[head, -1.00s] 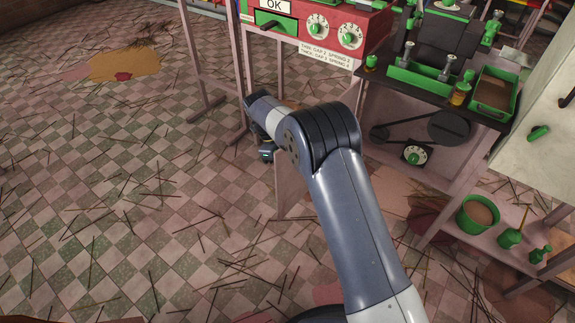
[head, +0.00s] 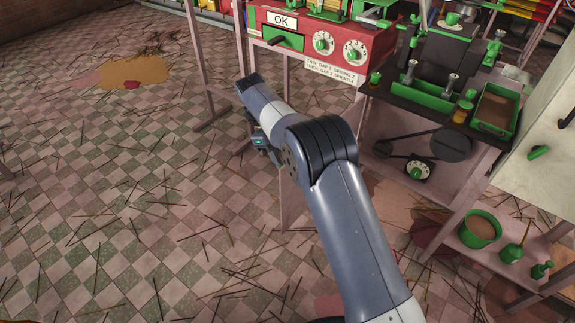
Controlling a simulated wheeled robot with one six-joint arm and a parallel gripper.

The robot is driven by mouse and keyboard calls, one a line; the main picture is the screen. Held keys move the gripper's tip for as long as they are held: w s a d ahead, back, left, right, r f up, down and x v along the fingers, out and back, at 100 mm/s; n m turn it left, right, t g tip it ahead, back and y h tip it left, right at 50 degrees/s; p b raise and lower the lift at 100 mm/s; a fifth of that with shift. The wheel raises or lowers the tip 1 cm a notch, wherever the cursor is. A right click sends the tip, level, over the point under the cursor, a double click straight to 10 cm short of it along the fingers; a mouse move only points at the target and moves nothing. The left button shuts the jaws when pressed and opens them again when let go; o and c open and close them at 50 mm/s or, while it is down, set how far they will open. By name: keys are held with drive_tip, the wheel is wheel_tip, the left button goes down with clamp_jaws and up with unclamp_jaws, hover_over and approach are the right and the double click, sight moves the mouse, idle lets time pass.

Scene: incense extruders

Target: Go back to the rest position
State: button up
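My arm reaches up from the bottom of the head view and bends at a dark joint in the middle. My gripper (head: 262,141) is small and dark, below the wrist and left of that joint. It is partly hidden by the arm, so its fingers cannot be made out. No held object can be seen. It appears over the floor, in front of the pink legs of the red machine (head: 372,45).
At the right stands a pink rack with a black-topped extruder, a green tray (head: 497,108), a belt drive and a dial (head: 418,170). A green pot (head: 480,228) and bottles sit on its low shelf. Incense sticks litter the checkered floor (head: 90,200); the left is open.

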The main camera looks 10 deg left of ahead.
drive_tip(key=shift+v, duration=0.8)
drive_tip(key=shift+f, duration=0.1)
drive_tip(key=b+x, duration=0.3)
drive_tip(key=x, duration=0.8)
drive_tip(key=shift+d, duration=0.1)
drive_tip(key=shift+s+d+r, duration=0.2)
drive_tip(key=shift+d+r, duration=0.05)
drive_tip(key=shift+d, duration=0.05)
drive_tip(key=shift+a, duration=0.15)
